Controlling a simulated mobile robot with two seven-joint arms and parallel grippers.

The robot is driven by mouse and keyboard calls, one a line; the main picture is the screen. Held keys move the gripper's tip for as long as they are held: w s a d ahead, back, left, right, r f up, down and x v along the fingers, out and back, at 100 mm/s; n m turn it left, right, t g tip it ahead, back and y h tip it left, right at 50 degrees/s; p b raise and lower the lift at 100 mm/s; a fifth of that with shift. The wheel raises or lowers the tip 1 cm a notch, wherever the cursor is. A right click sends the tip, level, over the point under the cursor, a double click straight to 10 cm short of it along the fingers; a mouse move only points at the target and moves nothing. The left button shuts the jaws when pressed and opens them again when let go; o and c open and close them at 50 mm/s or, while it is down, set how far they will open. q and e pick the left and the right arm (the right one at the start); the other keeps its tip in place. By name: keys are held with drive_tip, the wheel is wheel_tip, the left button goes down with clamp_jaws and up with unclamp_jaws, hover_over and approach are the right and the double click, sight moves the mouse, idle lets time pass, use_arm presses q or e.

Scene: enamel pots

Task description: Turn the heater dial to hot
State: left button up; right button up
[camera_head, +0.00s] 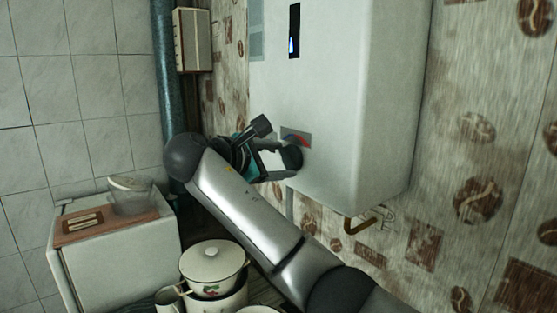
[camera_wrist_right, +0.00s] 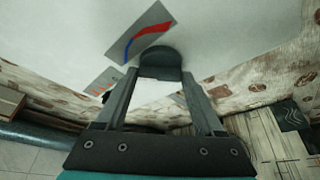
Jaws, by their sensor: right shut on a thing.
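The white wall heater (camera_head: 335,95) hangs on the wall, with a small flame window (camera_head: 294,30) on its front. Its dark round dial (camera_head: 291,157) sits low on the front, below a plate with a red and blue arc (camera_head: 297,137). My right gripper (camera_head: 284,159) is at the dial, its fingers shut on it. In the right wrist view the two fingers (camera_wrist_right: 160,75) reach up to the dial (camera_wrist_right: 161,60), on either side of it. The arc plate (camera_wrist_right: 140,34) shows beside it. Which way the dial points cannot be told. My left gripper is not in view.
Enamel pots (camera_head: 213,264) stand below my right arm. A bent pipe (camera_head: 364,222) comes out under the heater. A dark pipe (camera_head: 169,75) runs up the corner.

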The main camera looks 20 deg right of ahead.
drive_tip(key=m+t+b, duration=0.1)
drive_tip(key=m+b, duration=0.2)
drive_tip(key=b, duration=0.1)
drive_tip(key=shift+s+f+m+t+h, duration=0.1)
drive_tip(key=shift+f+m+t+h, duration=0.2)
drive_tip(key=shift+f+m+t, duration=0.1)
drive_tip(key=m+h+b, duration=0.1)
drive_tip(key=m+b, duration=0.4)
drive_tip(key=m+t+h+b, duration=0.1)
drive_tip(key=m+h+b, duration=0.1)
drive_tip(key=m+b, duration=0.2)
drive_tip(key=f+m+h+b, duration=0.1)
drive_tip(key=m+h+b, duration=0.1)
drive_tip(key=m+b, duration=0.3)
drive_tip(key=shift+m+b, duration=0.3)
drive_tip(key=shift+b, duration=0.1)
drive_tip(key=shift+w+r+m+h+b, duration=0.2)
drive_tip(key=shift+m+h+b, duration=0.25)
drive_tip(key=shift+m, duration=0.65)
drive_tip(key=shift+m+g, duration=0.3)
drive_tip(key=o, duration=1.4)
